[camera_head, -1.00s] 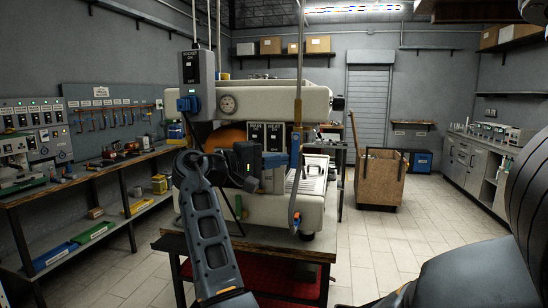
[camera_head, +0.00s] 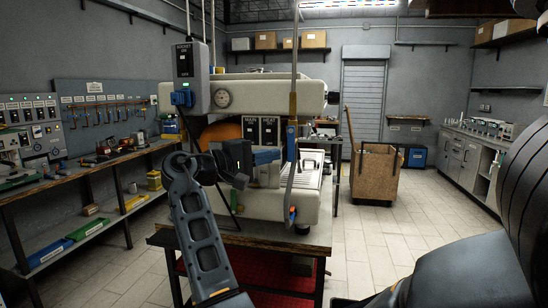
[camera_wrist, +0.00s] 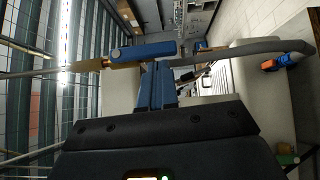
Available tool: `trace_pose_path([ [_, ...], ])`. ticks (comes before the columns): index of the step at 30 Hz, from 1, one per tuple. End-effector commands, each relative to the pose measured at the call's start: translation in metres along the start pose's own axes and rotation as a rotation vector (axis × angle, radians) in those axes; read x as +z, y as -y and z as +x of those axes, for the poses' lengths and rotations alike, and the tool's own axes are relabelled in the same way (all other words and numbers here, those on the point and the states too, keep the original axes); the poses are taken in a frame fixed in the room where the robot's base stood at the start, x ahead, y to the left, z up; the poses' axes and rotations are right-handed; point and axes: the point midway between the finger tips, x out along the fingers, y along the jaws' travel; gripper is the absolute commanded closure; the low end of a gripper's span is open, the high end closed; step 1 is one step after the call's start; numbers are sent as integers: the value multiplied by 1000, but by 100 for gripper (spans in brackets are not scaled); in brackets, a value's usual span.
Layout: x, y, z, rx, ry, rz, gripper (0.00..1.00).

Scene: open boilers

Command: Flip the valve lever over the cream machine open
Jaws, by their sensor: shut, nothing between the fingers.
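The blue valve lever (camera_head: 291,143) lies along the hanging pipe, below the brass valve body (camera_head: 292,104), in front of the cream machine (camera_head: 258,92). In the wrist view the lever (camera_wrist: 146,50) runs sideways from the brass valve (camera_wrist: 92,65), beside the grey hose. My gripper (camera_head: 280,155) is just left of the lever, with its blue fingers pointing right. In the wrist view the fingers (camera_wrist: 157,68) are together and empty, their tips close to the lever. I cannot tell whether they touch it.
A grey switch box (camera_head: 189,65) hangs at the machine's upper left. The machine stands on a wood-edged table (camera_head: 240,240). A tool bench (camera_head: 90,175) is at left, a wooden cart (camera_head: 375,172) at back right. The tiled floor at right is clear.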

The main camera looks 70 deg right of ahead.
Motion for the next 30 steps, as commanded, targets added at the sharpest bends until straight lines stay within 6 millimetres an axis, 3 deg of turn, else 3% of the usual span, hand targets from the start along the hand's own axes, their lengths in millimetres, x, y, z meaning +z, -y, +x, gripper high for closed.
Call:
trace_pose_path([
  [6,-1,3,-38,1,-4,0,100],
  [12,0,2,-59,1,-2,-1,100],
  [30,0,1,-62,1,-2,-1,100],
])
